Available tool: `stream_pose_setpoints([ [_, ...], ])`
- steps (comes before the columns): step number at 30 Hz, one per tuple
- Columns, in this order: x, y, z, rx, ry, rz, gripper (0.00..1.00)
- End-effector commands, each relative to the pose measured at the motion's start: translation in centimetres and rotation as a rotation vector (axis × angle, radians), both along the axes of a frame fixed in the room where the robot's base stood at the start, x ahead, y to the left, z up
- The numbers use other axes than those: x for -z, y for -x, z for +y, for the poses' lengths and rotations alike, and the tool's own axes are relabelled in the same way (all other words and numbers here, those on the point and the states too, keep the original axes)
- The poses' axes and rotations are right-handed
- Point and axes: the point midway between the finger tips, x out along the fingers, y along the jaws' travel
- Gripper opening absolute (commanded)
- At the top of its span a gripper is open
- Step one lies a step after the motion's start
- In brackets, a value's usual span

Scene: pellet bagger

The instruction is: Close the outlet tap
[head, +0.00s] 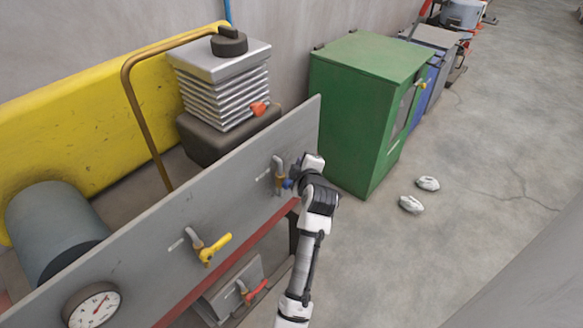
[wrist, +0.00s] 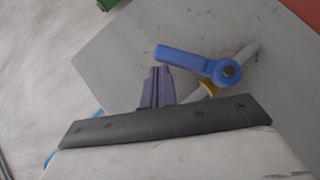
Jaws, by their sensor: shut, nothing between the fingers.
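A tap with a blue lever (wrist: 185,58) sits on a grey pipe with a brass collar (wrist: 208,88), in front of the grey panel. In the head view the blue tap's pipe (head: 278,165) is at the panel's right part, its lever (head: 288,184) partly hidden by my gripper. My gripper (wrist: 158,70) is shut and empty, its tips right by the lever's free end; I cannot tell whether they touch. A yellow-levered tap (head: 215,249) is further left on the panel, and a red-levered tap (head: 255,292) is below it. I cannot read which one is the outlet.
A pressure gauge (head: 92,305) is on the panel's (head: 150,250) lower left. Another red handle (head: 259,107) is behind the panel, by a ribbed metal block (head: 220,85). A green cabinet (head: 350,110) stands right of the panel. Two white objects (head: 411,204) lie on open floor.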

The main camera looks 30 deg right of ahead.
Motion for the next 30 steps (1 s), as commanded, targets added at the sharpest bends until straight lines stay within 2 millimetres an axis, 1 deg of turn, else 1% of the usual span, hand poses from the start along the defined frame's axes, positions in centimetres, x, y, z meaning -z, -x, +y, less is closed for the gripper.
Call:
stream_pose_setpoints([
  [1,0.5,0.0,-0.3,0.001,-0.001,0.003,0.0],
  [3,0.7,-0.2,-0.7,0.001,-0.006,0.006,0.0],
  [4,0.6,-0.3,-0.9,0.002,-0.035,0.013,0.0],
  [8,1.4,-0.5,-1.4,0.001,-0.129,0.049,0.0],
  [12,2.0,-0.6,-1.8,0.001,-0.123,0.048,0.0],
  [18,2.5,-0.7,-2.2,0.0,-0.122,0.047,0.0],
  [30,2.8,-0.8,-2.4,0.0,-0.121,0.048,0.0],
])
